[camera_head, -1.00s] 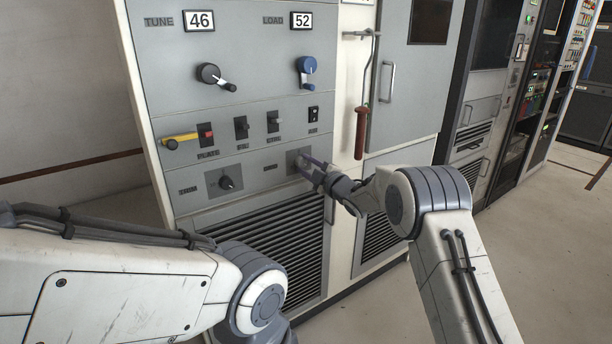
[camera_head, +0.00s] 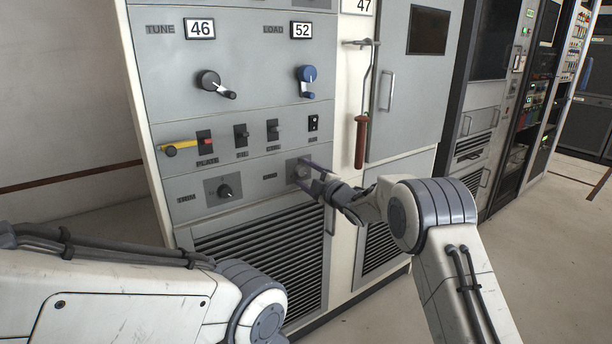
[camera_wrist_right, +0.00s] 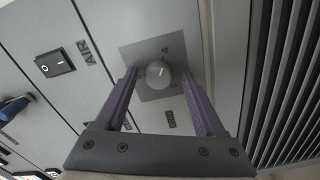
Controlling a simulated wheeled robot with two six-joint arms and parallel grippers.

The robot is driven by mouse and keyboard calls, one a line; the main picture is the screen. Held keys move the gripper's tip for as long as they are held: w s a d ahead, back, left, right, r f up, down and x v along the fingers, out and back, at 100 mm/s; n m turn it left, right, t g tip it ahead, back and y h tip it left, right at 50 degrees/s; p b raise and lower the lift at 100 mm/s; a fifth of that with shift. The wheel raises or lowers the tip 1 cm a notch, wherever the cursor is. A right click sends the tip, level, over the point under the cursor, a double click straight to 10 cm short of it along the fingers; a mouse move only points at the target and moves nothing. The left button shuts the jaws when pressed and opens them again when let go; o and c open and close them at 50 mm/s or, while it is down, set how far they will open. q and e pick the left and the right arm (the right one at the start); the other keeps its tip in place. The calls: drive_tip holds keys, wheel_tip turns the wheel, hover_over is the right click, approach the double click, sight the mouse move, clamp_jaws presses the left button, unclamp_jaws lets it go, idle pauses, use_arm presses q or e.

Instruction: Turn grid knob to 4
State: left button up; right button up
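The grid knob (camera_wrist_right: 158,73) is a small round grey knob on a darker square plate, with a light pointer mark near its upper edge. My right gripper (camera_wrist_right: 158,76) is open, with one purple finger on each side of the knob and gaps between. In the head view the right gripper (camera_head: 308,170) is at the grid plate (camera_head: 292,165) and partly hides the knob.
The trim knob (camera_head: 225,191) is left of the grid knob. A red-handled hook rod (camera_head: 361,140) hangs right of the panel. A vent grille (camera_head: 270,240) lies below.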

drive_tip(key=shift+s+d+r, duration=0.1)
drive_tip(key=shift+s+d, duration=0.25)
drive_tip(key=shift+s, duration=0.05)
drive_tip(key=v, duration=0.9)
drive_tip(key=shift+s, duration=0.2)
